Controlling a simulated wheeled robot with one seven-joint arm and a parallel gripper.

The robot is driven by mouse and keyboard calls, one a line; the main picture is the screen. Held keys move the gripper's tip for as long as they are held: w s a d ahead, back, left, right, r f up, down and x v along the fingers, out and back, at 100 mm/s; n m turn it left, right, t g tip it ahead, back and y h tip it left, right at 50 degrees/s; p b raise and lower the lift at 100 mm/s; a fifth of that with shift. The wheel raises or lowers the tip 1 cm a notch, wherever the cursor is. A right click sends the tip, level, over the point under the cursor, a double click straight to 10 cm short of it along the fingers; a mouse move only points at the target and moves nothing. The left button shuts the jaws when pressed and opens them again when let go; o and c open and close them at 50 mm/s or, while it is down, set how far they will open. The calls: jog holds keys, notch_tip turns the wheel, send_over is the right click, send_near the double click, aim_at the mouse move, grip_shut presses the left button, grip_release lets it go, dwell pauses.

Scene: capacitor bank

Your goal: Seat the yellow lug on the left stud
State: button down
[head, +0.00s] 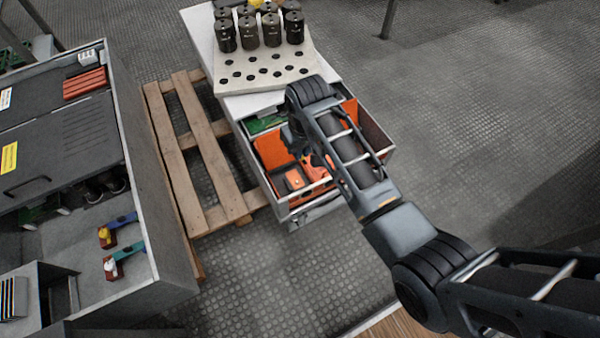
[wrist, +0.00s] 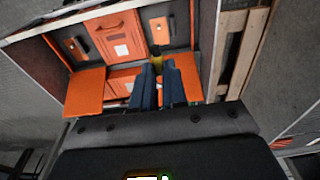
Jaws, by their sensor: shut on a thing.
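My gripper (wrist: 158,72) shows in the wrist view as two dark blue fingers, shut on a small yellow piece, which looks like the yellow lug (wrist: 157,59). The lug has a dark tip and only its end shows between the fingers. Orange panels and boxes of the open drawer lie beyond it. In the head view my arm comes in from the right and bends down over the drawer; the fingers and the held lug are hidden there. Black capacitors (head: 272,32) stand in rows on the white unit. I cannot pick out the left stud in either view.
The open drawer (head: 375,133) holds orange boxes (head: 292,180). A pale plate with dark holes (head: 266,72) lies in front of the capacitors. A wooden pallet (head: 185,130) and a grey bench (head: 150,235) with blue and teal tools stand left. The floor at right is clear.

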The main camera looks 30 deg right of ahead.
jog(key=b, duration=0.3)
send_over(300, 187)
notch_tip(300, 187, down, 7)
notch_tip(300, 187, down, 12)
jog(key=b, duration=1.2)
jog(key=shift+s+r, duration=0.1)
jog(key=shift+s, duration=0.05)
jog(key=shift+s+r+p, duration=0.1)
jog(key=shift+p, duration=0.5)
dwell(0.5)
jog(key=shift+f, duration=0.75)
dwell(1.1)
jog(key=c, duration=1.1)
grip_release()
jog(key=shift+a, duration=0.1)
notch_tip(300, 187, up, 8)
jog(key=p, duration=0.3)
jog(key=shift+s+f, duration=0.15)
jog(key=shift+s, duration=0.3)
